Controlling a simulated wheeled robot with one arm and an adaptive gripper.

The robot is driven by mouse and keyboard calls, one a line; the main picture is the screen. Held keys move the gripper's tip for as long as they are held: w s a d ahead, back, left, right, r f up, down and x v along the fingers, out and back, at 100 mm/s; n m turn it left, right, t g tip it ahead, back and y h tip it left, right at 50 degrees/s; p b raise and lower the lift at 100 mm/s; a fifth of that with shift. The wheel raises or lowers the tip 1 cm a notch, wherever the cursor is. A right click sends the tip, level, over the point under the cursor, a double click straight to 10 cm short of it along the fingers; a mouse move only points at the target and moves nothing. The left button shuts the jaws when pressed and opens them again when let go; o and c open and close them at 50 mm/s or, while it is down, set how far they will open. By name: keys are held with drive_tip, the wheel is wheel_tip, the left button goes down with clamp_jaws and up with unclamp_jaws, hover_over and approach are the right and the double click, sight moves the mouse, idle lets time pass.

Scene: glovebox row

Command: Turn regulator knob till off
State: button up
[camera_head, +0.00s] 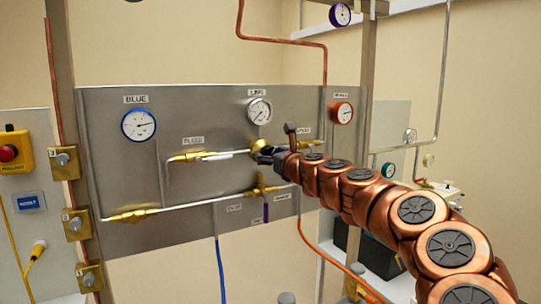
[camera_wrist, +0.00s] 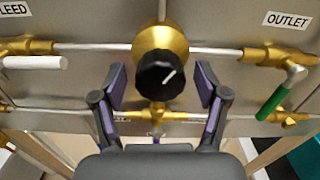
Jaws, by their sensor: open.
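The regulator knob (camera_wrist: 161,77) is black with a white pointer line. It sits on a round brass regulator body (camera_wrist: 158,42) on the steel panel. In the wrist view its line points to the upper right. My gripper (camera_wrist: 160,88) is open, with one purple-padded finger on each side of the knob and a visible gap on both sides. In the head view my gripper (camera_head: 263,156) is at the brass regulator (camera_head: 257,144), and the knob is hard to make out there. The line gauge (camera_head: 260,111) is above the regulator.
The bleed valve's white handle (camera_wrist: 35,62) is to the left and the outlet valve's green handle (camera_wrist: 271,104) to the right. Brass fittings and pipes run below. A blue gauge (camera_head: 139,125) and a red-rimmed gauge (camera_head: 342,112) flank the line gauge.

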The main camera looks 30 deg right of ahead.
drive_tip(key=shift+c, duration=0.2)
drive_tip(key=c, duration=1.1)
